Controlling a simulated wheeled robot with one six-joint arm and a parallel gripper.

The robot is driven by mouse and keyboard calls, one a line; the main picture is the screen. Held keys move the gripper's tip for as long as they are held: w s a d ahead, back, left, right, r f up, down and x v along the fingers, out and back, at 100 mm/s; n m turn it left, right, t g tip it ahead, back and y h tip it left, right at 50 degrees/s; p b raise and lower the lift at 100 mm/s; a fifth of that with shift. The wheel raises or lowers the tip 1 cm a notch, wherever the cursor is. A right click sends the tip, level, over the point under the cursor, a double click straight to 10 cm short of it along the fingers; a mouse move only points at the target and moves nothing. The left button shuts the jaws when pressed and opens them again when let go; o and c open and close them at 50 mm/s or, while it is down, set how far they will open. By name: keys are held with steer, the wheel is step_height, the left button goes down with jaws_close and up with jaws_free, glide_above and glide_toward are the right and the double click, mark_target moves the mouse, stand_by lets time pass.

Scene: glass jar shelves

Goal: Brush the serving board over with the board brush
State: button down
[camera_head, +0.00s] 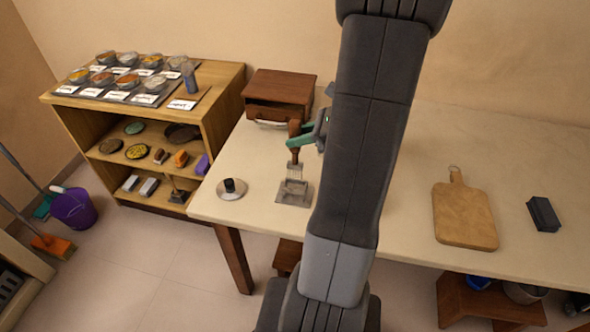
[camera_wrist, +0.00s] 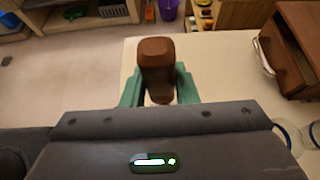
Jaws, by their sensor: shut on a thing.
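The serving board (camera_head: 464,216) is a light wooden paddle with a handle, lying flat on the right part of the table. The board brush (camera_head: 294,158) has a brown wooden handle and pale bristles, and is upright over a grey square holder on the table. My gripper (camera_head: 300,138) has green fingers, shut around the brush's handle. In the wrist view the brown handle (camera_wrist: 156,68) stands between the green fingers (camera_wrist: 158,88). I cannot tell whether the bristles touch the holder. The board is not in the wrist view.
A grey square holder (camera_head: 293,194) and a round disc with a black knob (camera_head: 231,188) are on the table's left. A wooden drawer box (camera_head: 279,95) stands behind. A dark block (camera_head: 543,214) lies right of the board. My arm hides the table's middle.

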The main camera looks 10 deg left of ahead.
mark_target(301, 122)
steer(key=shift+r+p, duration=1.8)
steer(key=shift+r, duration=0.3)
steer(key=c, duration=1.6)
jaws_free()
steer(key=shift+c, duration=0.2)
jaws_close()
